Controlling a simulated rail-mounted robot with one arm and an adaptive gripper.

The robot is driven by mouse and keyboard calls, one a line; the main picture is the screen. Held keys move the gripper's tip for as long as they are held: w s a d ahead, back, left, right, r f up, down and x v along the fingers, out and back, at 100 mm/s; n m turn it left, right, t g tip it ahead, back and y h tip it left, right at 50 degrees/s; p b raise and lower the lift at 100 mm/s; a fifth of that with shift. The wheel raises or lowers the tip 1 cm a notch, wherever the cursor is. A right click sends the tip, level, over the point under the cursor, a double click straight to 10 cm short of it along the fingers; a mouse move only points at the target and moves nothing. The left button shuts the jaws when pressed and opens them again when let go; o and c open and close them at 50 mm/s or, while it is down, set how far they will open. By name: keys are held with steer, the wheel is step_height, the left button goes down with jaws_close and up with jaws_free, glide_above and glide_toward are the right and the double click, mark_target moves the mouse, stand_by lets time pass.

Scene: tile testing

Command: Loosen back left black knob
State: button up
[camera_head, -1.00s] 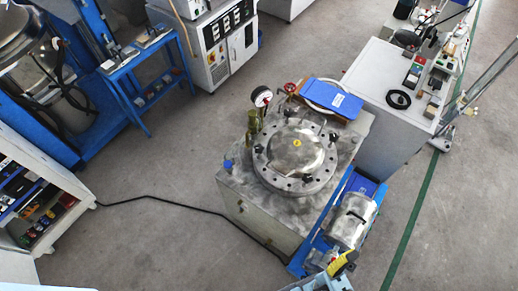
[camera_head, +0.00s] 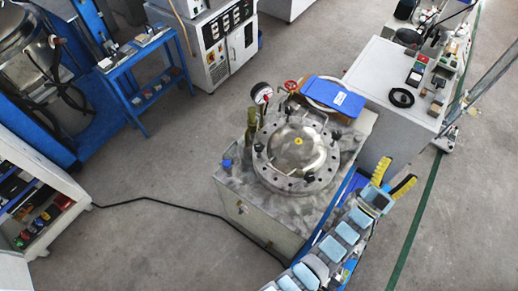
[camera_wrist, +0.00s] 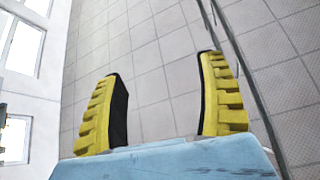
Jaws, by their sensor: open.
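A round metal vessel lid (camera_head: 300,141) with a yellow mark at its centre sits on a grey metal box. Small dark knobs stand around its rim. One is at the left side (camera_head: 258,147), one at the back right (camera_head: 336,135) and one at the front (camera_head: 310,178). They are too small to show detail. My gripper (camera_head: 400,169) has yellow ridged fingers. It is open and empty, right of the lid and apart from it.
A pressure gauge (camera_head: 262,95) and a red valve handle (camera_head: 291,85) stand behind the lid. A blue folder (camera_head: 334,96) lies at the back right. A white cabinet (camera_head: 365,75) stands to the right.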

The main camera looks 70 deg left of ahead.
steer(key=w+a+f+m+g+b, duration=0.2)
steer(key=w+a+f+g, duration=0.3)
steer(key=w+a, duration=0.45)
steer(key=w+a+f+m+g+h+b, duration=0.1)
steer(key=a+f+m+g+h+b, duration=0.3)
steer(key=a, duration=0.6)
steer(key=w+a+f+m+g+b, duration=0.1)
steer(key=w+a+f+g, duration=0.1)
steer(key=a+f, duration=0.5)
steer(key=m+g+h+b, duration=0.6)
steer(key=g+b, duration=0.1)
steer(key=g, duration=0.4)
glide_toward(259, 146)
steer(key=shift+w+f, duration=0.2)
steer(key=shift+f, duration=3.15)
steer(key=shift+d+f+b, duration=0.1)
steer(key=shift+f+b, duration=0.4)
steer(key=shift+f, duration=0.45)
steer(key=shift+f+b, duration=0.3)
steer(key=shift+f, duration=0.3)
steer(key=shift+s+f, duration=0.1)
steer(key=shift+f, duration=0.35)
